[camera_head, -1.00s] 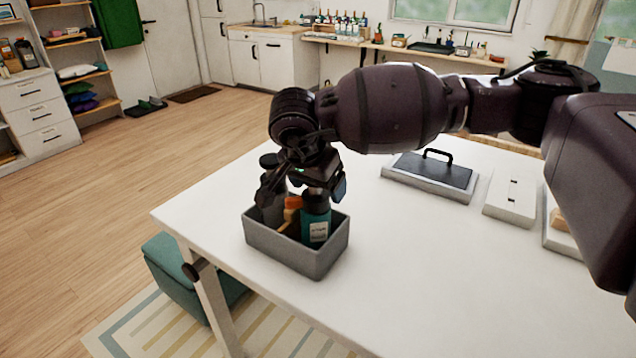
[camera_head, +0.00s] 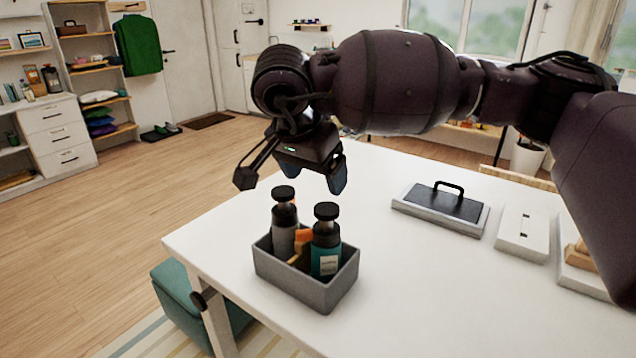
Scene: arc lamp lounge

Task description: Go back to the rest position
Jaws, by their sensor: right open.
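My right gripper (camera_head: 290,180) is open and empty. It hangs above and behind a grey bin (camera_head: 296,287) near the table's left corner, apart from what stands in it. The bin holds a grey bottle with a black cap (camera_head: 284,238), a teal bottle with a black cap (camera_head: 326,255) and an orange item (camera_head: 303,238) between them. The lower parts of these are hidden by the bin's walls. My right arm reaches in from the right across the upper picture. My left gripper is not in view.
On the white table (camera_head: 420,300) a dark lidded tray with a handle (camera_head: 441,208) and a white box (camera_head: 522,232) stand to the right. A wooden item in a tray is partly hidden by my arm. A teal ottoman (camera_head: 180,305) is below the table's left edge.

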